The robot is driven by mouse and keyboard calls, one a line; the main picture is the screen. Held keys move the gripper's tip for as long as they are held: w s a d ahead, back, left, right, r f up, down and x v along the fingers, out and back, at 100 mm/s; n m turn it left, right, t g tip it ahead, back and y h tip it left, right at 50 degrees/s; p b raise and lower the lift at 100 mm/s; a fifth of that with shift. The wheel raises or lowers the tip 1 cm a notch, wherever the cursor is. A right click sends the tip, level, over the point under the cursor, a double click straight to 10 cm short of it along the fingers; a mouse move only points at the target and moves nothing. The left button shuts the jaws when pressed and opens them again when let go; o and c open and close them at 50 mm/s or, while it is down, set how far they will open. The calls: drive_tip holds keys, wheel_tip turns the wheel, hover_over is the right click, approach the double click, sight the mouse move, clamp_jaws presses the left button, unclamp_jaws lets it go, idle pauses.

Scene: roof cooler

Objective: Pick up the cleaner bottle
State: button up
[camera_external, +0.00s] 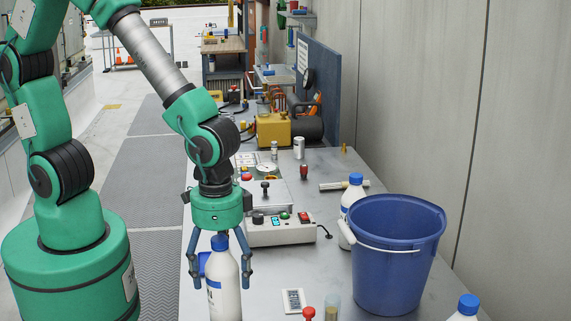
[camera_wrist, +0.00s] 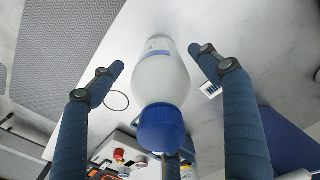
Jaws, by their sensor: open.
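A white bottle with a blue cap (camera_external: 226,287) stands upright near the left edge of the table, below my wrist. Two similar white bottles with blue caps stand on the table, one behind the bucket (camera_external: 351,196) and one at the bottom right (camera_external: 466,309). I cannot tell which bottle is the cleaner.
A blue bucket (camera_external: 393,262) stands to the right. A control box with buttons (camera_external: 279,232) sits behind the bottle. A small meter (camera_external: 293,300) and a red-topped item (camera_external: 309,313) lie in front. A grey wall bounds the right side.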

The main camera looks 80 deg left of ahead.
sight(224, 285)
drive_tip(key=shift+f+b, duration=0.45)
drive_tip(key=shift+f, duration=1.5)
drive_tip(key=c, duration=1.9)
drive_tip(key=shift+r, duration=0.15)
drive_tip(key=shift+r, duration=0.55)
drive_tip(key=shift+s+a+r+p, duration=0.15)
drive_tip(key=shift+r+p, duration=0.2)
drive_tip(key=shift+r, duration=0.3)
drive_tip(key=shift+s+a+r+p, duration=0.1)
drive_tip(key=shift+r+p, duration=0.25)
drive_tip(key=shift+r, duration=0.25)
drive_tip(key=s+a, duration=0.2)
drive_tip(key=s, duration=0.2)
drive_tip(key=s+a+p, duration=0.1)
drive_tip(key=s+a, duration=0.2)
drive_tip(key=s, duration=0.2)
drive_tip(key=s+a+r+p, duration=0.1)
drive_tip(key=s+a, duration=0.1)
drive_tip(key=s, duration=0.2)
drive_tip(key=shift+s+a+r, duration=0.1)
drive_tip(key=shift+s+a, duration=0.05)
drive_tip(key=shift+a, duration=0.1)
